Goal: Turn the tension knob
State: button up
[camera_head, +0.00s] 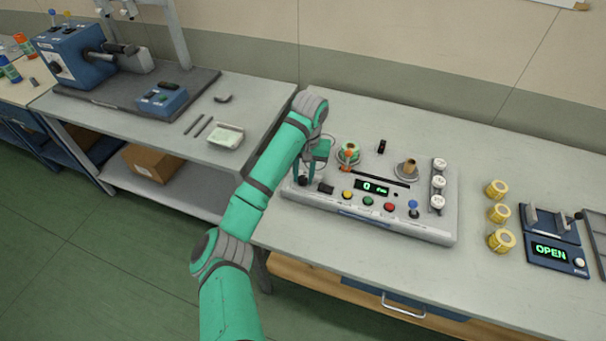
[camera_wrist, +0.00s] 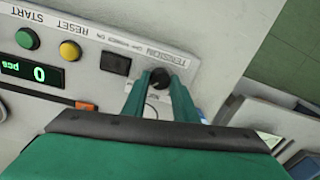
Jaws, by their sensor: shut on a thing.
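The tension knob (camera_wrist: 159,79) is a round black knob at the panel edge, under the printed label TENSION in the wrist view. My gripper (camera_wrist: 160,84) reaches down to it with one green finger on either side, and its jaws are shut on the knob. In the head view my gripper (camera_head: 309,172) is at the left end of the rewinder (camera_head: 410,227), and the knob (camera_head: 303,181) is partly hidden beneath it. The counter display (camera_head: 374,188) reads 0 pcs.
A black rocker switch (camera_wrist: 117,63), a yellow button (camera_wrist: 70,50) and a green button (camera_wrist: 27,38) sit beside the knob. Yellow label rolls (camera_head: 498,213) and a blue device reading OPEN (camera_head: 550,250) stand right. Bare bench (camera_head: 340,259) lies in front of the rewinder.

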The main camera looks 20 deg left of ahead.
aim_at(305, 179)
jog(key=shift+f, duration=0.1)
jog(key=o, duration=1)
jog(key=shift+o, duration=0.2)
jog(key=shift+r, duration=0.65)
notch_tip(305, 179, up, 10)
jog(key=shift+d+f, duration=0.2)
jog(key=shift+d, duration=0.1)
